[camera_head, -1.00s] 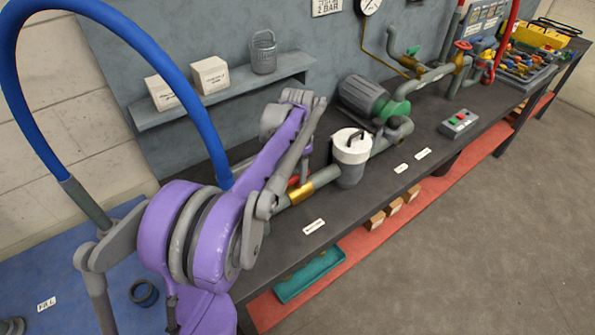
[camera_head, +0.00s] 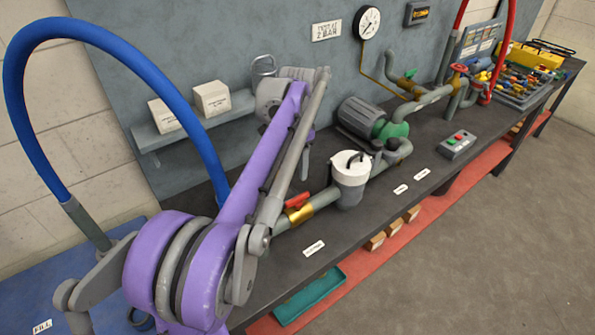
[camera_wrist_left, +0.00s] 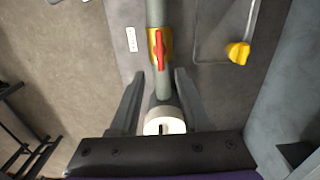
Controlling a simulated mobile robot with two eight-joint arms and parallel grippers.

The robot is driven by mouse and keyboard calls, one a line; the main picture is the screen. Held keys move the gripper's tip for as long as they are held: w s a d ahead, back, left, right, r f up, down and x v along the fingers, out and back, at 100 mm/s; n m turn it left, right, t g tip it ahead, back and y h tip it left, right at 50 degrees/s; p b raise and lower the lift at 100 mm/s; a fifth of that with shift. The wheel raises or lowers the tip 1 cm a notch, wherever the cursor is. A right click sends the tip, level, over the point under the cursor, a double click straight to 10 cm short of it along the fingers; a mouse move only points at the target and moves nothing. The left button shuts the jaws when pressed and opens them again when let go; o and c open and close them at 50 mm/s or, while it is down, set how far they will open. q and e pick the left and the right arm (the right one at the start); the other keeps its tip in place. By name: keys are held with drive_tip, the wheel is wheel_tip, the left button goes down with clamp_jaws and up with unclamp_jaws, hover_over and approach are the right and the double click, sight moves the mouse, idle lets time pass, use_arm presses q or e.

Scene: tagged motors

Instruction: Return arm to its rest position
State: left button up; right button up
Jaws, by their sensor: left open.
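My left arm (camera_head: 262,150) is purple and grey and reaches up over the bench from the lower left in the head view. Its hand is mostly hidden behind the forearm there. In the left wrist view my left gripper (camera_wrist_left: 159,73) is open, with two dark fingers apart and nothing held. The grey pipe with a gold collar and red valve handle (camera_wrist_left: 159,50) runs between and past the fingertips in that view. A white-lidded pot (camera_wrist_left: 165,122) shows between the fingers. My right gripper is not in view.
The dark bench (camera_head: 330,228) carries the pipe, the white-lidded pot (camera_head: 350,180), a green-ended motor (camera_head: 365,120) and a button box (camera_head: 458,144). A wall shelf (camera_head: 195,128) holds white boxes close to the arm. A blue hose (camera_head: 110,32) arches at left. Open floor lies at right.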

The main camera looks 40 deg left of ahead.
use_arm(q)
drive_tip(key=shift+d, duration=0.1)
idle(0.4)
drive_tip(key=s+d+f+n+t, duration=0.1)
drive_tip(key=s+d+f+t, duration=0.1)
drive_tip(key=s+d+f, duration=0.5)
drive_tip(key=s+d+f+n+t, duration=0.2)
drive_tip(key=s+d+f, duration=0.4)
drive_tip(key=s+d, duration=0.6)
drive_tip(key=shift+s+d+f+t, duration=0.25)
drive_tip(key=shift+d+f+t, duration=0.15)
drive_tip(key=shift+t, duration=0.4)
drive_tip(key=shift+a, duration=0.15)
